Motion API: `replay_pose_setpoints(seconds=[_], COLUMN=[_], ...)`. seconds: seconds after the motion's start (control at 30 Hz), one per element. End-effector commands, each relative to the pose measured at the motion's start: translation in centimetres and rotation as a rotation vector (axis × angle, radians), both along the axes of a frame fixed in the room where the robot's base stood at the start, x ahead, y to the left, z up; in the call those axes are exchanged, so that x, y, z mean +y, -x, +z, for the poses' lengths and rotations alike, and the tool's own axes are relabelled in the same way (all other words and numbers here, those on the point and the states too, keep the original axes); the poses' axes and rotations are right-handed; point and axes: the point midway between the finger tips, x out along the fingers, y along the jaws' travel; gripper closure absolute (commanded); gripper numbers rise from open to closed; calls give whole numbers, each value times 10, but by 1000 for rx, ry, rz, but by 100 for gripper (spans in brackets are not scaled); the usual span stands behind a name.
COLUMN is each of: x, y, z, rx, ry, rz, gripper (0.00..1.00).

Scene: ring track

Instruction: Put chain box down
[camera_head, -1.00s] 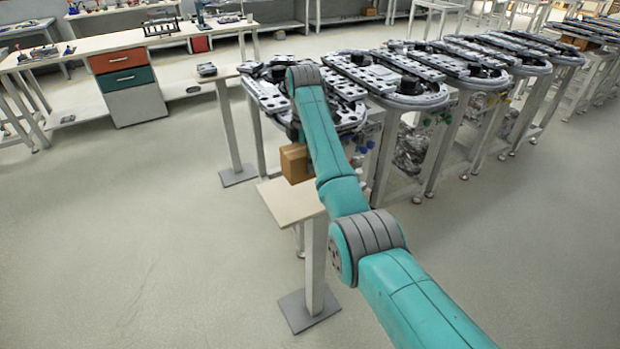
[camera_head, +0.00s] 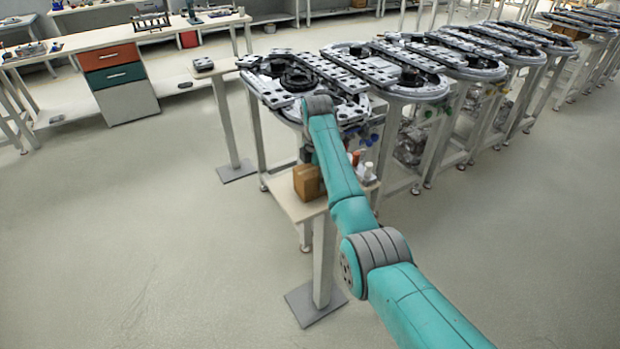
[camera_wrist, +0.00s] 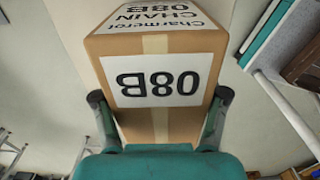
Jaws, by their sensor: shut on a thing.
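The chain box is a brown cardboard box (camera_head: 308,182) with tape and white labels. In the wrist view the chain box (camera_wrist: 165,75) shows "CHAIN" and "08B", upside down. My gripper (camera_wrist: 160,110) has one finger on each side of the box and is shut on it. In the head view my arm hides the gripper and part of the box. The box is at the small pale stand top (camera_head: 290,205), low over it or touching it; I cannot tell which.
Ring tracks on white frames (camera_head: 300,80) stand just behind the stand. Small bottles (camera_head: 366,170) are at the stand's right side, beside my arm. A workbench with a drawer cabinet (camera_head: 120,80) is at the back left. The floor in front and left is clear.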

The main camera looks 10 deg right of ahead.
Motion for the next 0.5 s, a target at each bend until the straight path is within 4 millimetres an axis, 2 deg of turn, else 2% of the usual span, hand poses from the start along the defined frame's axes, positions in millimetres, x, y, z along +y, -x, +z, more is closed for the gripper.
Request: replay_pose_setpoints(seconds=[0.43, 0.47, 0.5], x=[-3, -3, -3], y=[-1, 0, 0], z=[-5, -6, -6], rx=[-5, -2, -2], ry=[0, 0, 0], rz=[0, 0, 0], gripper=[97, 20, 10])
